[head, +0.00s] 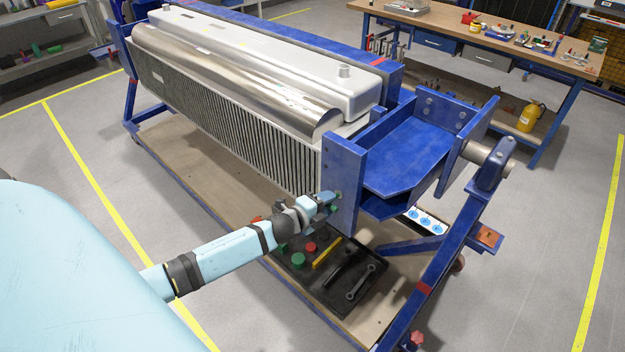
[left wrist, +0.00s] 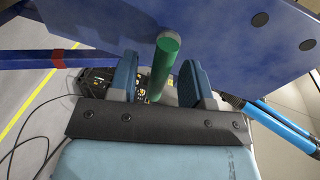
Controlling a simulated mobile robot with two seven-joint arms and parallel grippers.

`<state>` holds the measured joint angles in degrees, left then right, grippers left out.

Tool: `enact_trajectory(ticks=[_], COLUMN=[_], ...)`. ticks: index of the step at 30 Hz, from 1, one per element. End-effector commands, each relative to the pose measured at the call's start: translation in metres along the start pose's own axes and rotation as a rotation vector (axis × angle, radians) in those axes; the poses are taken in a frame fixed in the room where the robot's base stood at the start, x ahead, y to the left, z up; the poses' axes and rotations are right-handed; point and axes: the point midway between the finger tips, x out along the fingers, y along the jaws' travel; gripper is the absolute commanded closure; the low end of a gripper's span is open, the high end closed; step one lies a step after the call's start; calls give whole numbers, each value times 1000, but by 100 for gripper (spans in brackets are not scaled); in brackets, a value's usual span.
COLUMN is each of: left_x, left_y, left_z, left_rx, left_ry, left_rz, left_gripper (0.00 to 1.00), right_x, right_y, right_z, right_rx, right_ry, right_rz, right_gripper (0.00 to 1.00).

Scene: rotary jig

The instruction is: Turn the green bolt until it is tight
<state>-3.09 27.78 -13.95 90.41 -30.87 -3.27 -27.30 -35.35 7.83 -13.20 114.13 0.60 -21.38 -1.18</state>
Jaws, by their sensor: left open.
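The green bolt (left wrist: 166,58) sticks out of the blue end plate (left wrist: 225,30) and lies between my two fingers in the left wrist view. My left gripper (left wrist: 157,75) is open around it, with a visible gap on the left side; whether the right finger touches is hard to tell. In the head view the left gripper (head: 326,199) is at the lower left edge of the blue plate (head: 344,180), with a small bit of the green bolt (head: 338,194) showing at its tips. My right gripper is not in view.
A dark tray (head: 330,285) with red and green knobs, a yellow bar and a wrench lies on the jig's base below the gripper. The jig holds a large finned metal part (head: 230,110). A blue slanted post (head: 445,255) stands at right. A workbench (head: 480,40) stands behind.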

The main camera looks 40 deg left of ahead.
Motion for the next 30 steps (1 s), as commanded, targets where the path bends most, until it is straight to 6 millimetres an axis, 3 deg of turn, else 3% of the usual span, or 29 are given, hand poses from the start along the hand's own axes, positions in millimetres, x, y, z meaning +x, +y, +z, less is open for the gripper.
enact_trajectory(ticks=[12, 18, 24, 30], left_x=[-85, -117, -131, -133], left_y=[3, 2, 1, 0], left_z=[0, 0, 0, 0], left_rx=[0, -1, 0, 0], left_ry=[1, 0, 0, 0], left_rz=[4, 2, 1, 1], left_gripper=[55, 55, 55, 55], right_x=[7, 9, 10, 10], right_y=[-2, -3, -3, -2], right_z=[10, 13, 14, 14], right_rx=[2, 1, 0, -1], right_ry=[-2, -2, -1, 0], right_rz=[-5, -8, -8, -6], right_gripper=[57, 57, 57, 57])
